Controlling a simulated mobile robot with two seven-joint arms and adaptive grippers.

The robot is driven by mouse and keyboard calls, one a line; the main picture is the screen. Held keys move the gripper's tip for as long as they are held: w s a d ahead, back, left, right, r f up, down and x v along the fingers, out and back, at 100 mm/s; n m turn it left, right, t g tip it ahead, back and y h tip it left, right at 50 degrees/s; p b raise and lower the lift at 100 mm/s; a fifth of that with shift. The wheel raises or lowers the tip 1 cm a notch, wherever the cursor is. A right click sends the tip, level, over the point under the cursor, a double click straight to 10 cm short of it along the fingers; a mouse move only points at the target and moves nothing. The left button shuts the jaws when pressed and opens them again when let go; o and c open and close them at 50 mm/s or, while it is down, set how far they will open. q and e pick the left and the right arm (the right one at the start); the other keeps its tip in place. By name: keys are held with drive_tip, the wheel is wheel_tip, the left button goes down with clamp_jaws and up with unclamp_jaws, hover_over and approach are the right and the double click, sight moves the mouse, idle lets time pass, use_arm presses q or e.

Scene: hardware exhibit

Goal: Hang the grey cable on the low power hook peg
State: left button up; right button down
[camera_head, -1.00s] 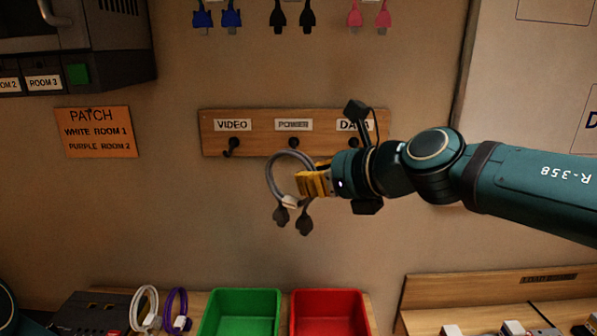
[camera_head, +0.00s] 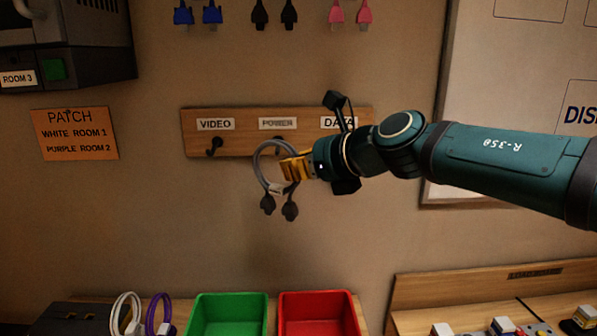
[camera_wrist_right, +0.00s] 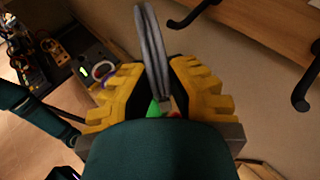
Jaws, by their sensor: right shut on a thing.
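The grey cable (camera_head: 258,160) is a coiled loop with two dark plugs hanging below it. My right gripper (camera_head: 288,168) is shut on the grey cable and holds it in front of the wall, just below the POWER label (camera_head: 277,123). The power hook peg (camera_head: 278,143) shows only in part behind the loop's top right and the gripper. In the right wrist view the cable (camera_wrist_right: 152,55) stands up between the yellow fingers (camera_wrist_right: 158,95), and dark hooks (camera_wrist_right: 193,14) show to its right. My left gripper is not in view.
The wooden hook board (camera_head: 195,145) also carries the VIDEO hook (camera_head: 214,146); my arm partly covers the DATA label (camera_head: 337,122). Below are a green bin (camera_head: 228,302), a red bin (camera_head: 318,302), and white (camera_head: 122,312) and purple cables (camera_head: 155,312). Other cables hang above.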

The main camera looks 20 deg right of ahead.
drive_tip(key=w+d+f+b, duration=0.1)
drive_tip(key=w+f+b, duration=0.1)
drive_tip(key=w, duration=0.3)
drive_tip(key=shift+w+d+b, duration=0.2)
drive_tip(key=shift+d+b, duration=0.1)
drive_tip(key=shift+b, duration=0.05)
idle(0.5)
drive_tip(key=shift+f, duration=0.1)
idle(0.5)
drive_tip(key=c, duration=1)
unclamp_jaws()
